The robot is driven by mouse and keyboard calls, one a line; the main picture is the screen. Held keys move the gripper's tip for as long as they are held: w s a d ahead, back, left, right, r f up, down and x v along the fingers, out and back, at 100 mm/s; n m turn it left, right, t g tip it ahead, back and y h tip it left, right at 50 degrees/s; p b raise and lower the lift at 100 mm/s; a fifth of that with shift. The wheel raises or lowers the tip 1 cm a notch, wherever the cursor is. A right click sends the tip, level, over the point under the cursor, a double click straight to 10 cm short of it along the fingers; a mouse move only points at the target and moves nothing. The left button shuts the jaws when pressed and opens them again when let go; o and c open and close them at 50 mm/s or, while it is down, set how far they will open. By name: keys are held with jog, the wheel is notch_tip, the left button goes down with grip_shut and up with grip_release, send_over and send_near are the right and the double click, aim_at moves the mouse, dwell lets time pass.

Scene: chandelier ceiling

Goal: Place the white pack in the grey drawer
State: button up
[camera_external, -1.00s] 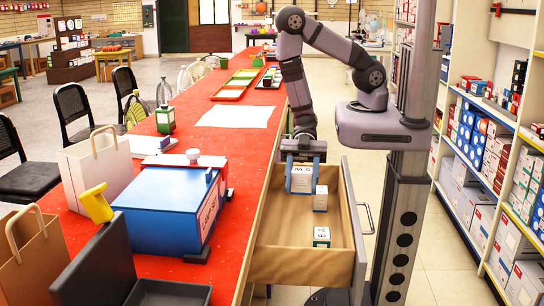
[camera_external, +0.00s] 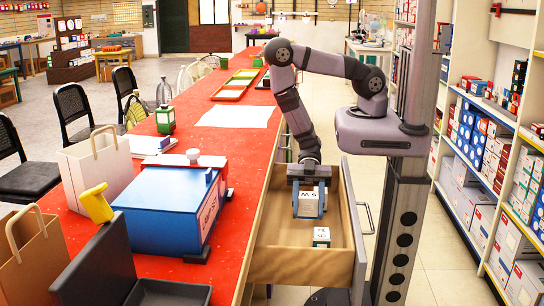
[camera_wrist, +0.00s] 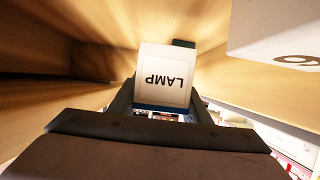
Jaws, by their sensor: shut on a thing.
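The white pack (camera_external: 309,203) has blue edges and dark lettering in the external view. My gripper (camera_external: 309,188) points down and is shut on the pack, with a finger on each side. The pack is over or inside the open drawer (camera_external: 285,262), which has a wooden inside and a grey front. I cannot tell whether the pack touches the drawer floor.
A small white and green box (camera_external: 321,237) stands in the drawer, nearer the camera. A white box (camera_wrist: 275,35) shows at the upper right in the wrist view. The red table (camera_external: 255,150) runs along the drawer's left side, with a blue case (camera_external: 160,210) on it.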

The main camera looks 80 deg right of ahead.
aim_at(307, 217)
jog(key=shift+f, duration=0.1)
jog(key=shift+f, duration=2)
jog(key=shift+f, duration=0.15)
jog(key=o, duration=1)
jog(key=shift+o, duration=0.2)
jog(key=shift+r, duration=0.2)
jog(key=shift+d+r, duration=0.15)
jog(key=shift+d, duration=0.45)
jog(key=v, duration=0.4)
jog(key=shift+w+b, duration=0.1)
jog(key=shift+b, duration=0.3)
jog(key=shift+a+r+p, duration=0.1)
jog(key=shift+r+p, duration=0.85)
jog(key=shift+r, duration=2.55)
